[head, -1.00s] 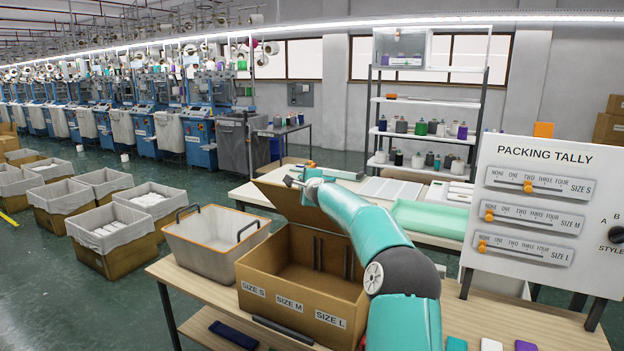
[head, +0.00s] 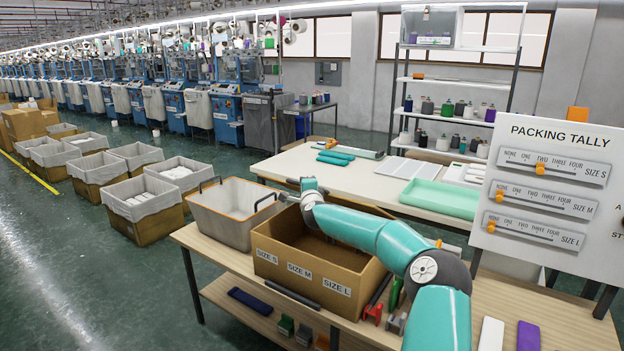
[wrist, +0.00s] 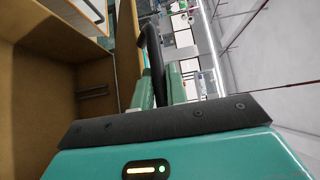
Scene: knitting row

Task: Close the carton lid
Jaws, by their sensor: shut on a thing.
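The brown carton (head: 300,285) stands on the wooden bench with its top open. Its front bears the labels SIZE S, SIZE M and SIZE L. My gripper (head: 300,194) is low at the carton's back left corner, my arm reaching across its right side. No raised lid panel shows above the carton in the head view. In the wrist view, a brown carton wall (wrist: 35,105) fills the left side and a narrow brown strip lies ahead of my gripper.
A grey tote (head: 225,220) with dark handles stands just left of the carton. The packing tally board (head: 550,150) stands at the right. Behind is a pale table (head: 290,165) with teal folded pieces and a green tray (head: 440,198). Small items lie right of the carton.

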